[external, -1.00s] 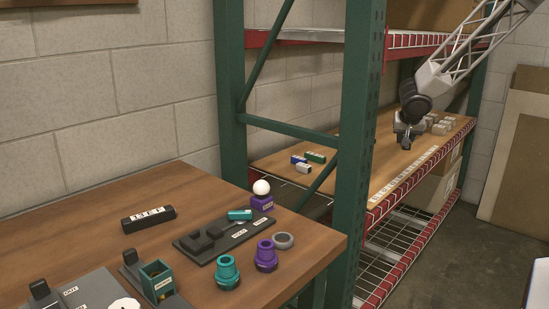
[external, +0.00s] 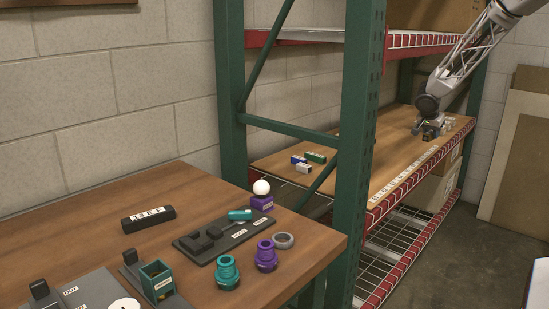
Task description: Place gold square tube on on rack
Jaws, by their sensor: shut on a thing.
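My gripper (external: 430,134) is low over the far end of the wooden shelf board on the rack (external: 400,150). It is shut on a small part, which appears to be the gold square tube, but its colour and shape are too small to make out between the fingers. Several small pale blocks (external: 447,124) stand on the board close beside the gripper, partly hidden by it. I cannot tell whether the held part touches the board.
Blue-white and green blocks (external: 315,157) lie at the near end of the shelf. A green rack post (external: 357,150) stands in front. The wooden table (external: 90,215) holds teal and purple parts (external: 266,256) and black fixtures. The shelf's middle is clear.

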